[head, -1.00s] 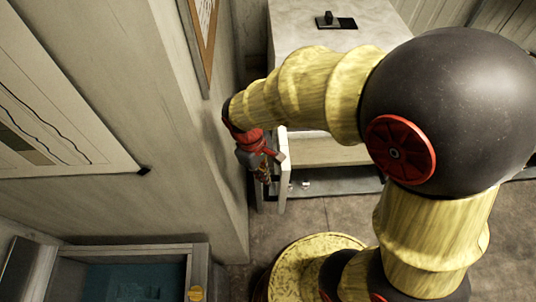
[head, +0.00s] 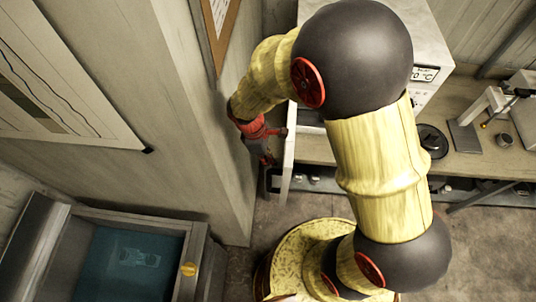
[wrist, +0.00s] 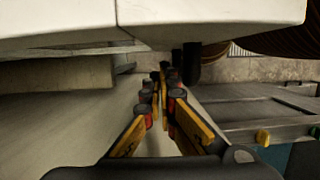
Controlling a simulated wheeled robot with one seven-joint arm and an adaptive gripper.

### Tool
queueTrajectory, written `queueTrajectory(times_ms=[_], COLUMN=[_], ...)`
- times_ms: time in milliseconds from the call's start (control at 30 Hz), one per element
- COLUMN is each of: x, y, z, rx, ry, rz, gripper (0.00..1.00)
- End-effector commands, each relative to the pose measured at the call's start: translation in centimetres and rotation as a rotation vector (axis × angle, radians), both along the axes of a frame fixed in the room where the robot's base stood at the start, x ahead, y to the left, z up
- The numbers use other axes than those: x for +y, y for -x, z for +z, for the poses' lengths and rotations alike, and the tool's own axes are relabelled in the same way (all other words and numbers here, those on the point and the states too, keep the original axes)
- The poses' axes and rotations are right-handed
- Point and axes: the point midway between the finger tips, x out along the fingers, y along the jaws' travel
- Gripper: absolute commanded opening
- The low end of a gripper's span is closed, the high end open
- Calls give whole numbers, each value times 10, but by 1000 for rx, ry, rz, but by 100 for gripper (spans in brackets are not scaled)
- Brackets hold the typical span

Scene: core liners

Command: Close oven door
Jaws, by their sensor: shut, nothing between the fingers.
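The oven is a pale box (head: 428,45) with a temperature display, partly hidden behind my arm in the head view. Its white door (head: 289,152) stands open, seen nearly edge-on, swung out from the oven front. A dark handle (head: 271,180) shows on the door's left side. My gripper (head: 268,160) is shut and empty, left of the door, between it and the wall. In the wrist view the fingers (wrist: 165,72) are together below a white panel (wrist: 210,14), which looks like the door. Whether they touch it I cannot tell.
A wall corner (head: 225,170) stands close left of my gripper. A basin with blue inside (head: 130,255) is at lower left. A bench (head: 465,105) with a stand (head: 475,120) and a dark dish (head: 431,140) is at right. Some floor is clear below the door.

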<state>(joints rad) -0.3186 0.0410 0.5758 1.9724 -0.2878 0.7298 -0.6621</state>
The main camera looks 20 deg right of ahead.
Motion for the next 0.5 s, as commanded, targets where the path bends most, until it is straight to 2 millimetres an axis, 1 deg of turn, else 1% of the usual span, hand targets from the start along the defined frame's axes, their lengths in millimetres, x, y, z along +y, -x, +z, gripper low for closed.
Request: queueTrajectory(times_ms=[33, 100, 233, 400, 500], x=[-3, -6, -10, -12, -13], y=[2, 3, 4, 5, 5], z=[-9, -21, -39, -52, -55], rx=[3, 3, 3, 0, -1], ry=[0, 1, 0, 0, -1], rz=[-3, -3, -3, -2, -2], gripper=[0, 0, 0, 0, 0])
